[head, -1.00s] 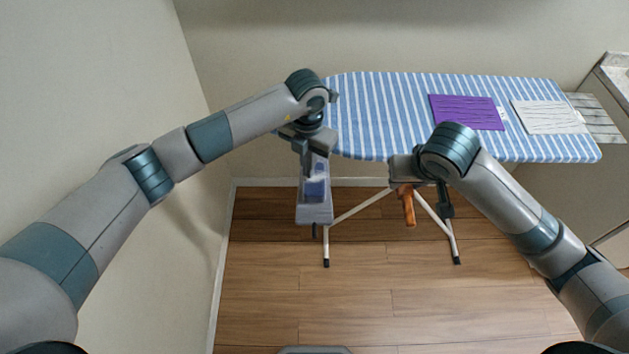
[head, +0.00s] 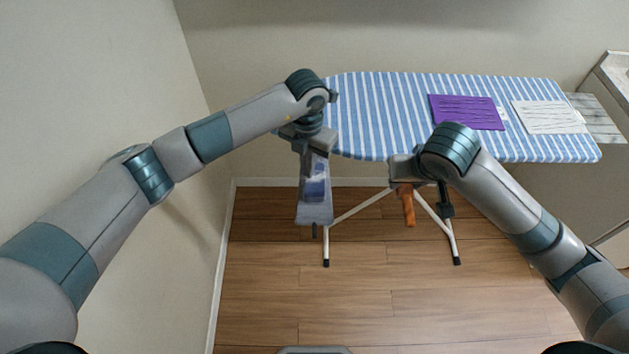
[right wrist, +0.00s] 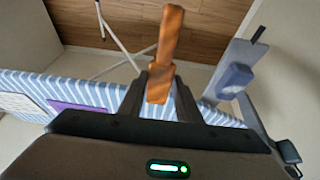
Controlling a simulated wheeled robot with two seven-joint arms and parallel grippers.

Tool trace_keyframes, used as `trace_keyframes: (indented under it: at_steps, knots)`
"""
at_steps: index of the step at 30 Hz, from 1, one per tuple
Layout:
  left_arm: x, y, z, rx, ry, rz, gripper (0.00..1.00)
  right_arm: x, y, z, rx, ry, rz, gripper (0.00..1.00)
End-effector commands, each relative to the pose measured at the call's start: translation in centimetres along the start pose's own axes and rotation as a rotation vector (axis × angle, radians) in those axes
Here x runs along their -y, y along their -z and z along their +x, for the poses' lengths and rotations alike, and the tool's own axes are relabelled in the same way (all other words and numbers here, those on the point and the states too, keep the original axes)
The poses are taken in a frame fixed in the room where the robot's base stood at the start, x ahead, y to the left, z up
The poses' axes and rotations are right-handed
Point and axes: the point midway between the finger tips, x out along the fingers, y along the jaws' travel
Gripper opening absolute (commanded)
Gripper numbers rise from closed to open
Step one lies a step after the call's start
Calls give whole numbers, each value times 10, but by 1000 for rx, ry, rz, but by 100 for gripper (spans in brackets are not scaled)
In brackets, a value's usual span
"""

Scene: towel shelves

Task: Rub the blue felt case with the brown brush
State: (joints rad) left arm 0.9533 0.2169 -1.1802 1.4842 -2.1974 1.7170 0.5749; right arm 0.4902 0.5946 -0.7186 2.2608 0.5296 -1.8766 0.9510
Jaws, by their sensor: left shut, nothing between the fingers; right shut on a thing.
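The brown brush (head: 408,208) is an orange-brown bar hanging from my right gripper (head: 402,187), which is shut on it. In the right wrist view the brush (right wrist: 170,40) stands out between the two dark fingers (right wrist: 160,92). The blue felt case (head: 315,189) lies on a grey plate at the left end of the ironing board; it also shows in the right wrist view (right wrist: 235,77). My left gripper (head: 310,158) is shut and empty above the far part of the plate, partly covering the case. I cannot tell whether it touches the case. The brush is apart from the case, to its right.
The striped ironing board (head: 385,115) stands behind, carrying a purple towel (head: 467,112) and a white towel (head: 548,117). The grey plate (head: 315,217) juts from its left end. White legs (head: 360,206) stand below. Wooden floor (head: 390,290) in front is clear; a wall rises at left.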

Motion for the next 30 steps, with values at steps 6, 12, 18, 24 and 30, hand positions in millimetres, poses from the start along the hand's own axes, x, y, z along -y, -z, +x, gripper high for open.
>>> trace_keyframes:
  at_steps: [6, 12, 18, 24, 30]
  knots:
    - [0, 0, 0, 0, 0, 0, 0, 0, 0, 0, 0, 0, 0, 13]
    - [0, 0, 1, 0, 0, 0, 0, 0, 0, 1, 0, 0, 0, 13]
    - [0, 0, 4, 0, 0, 0, 0, 0, -2, 4, 0, 0, 0, 13]
    - [0, 0, 8, 0, 0, 0, 0, 0, -3, 7, 0, 0, 0, 13]
    - [0, 0, 6, 0, 0, 0, 0, 0, -2, 6, 0, 0, 0, 13]
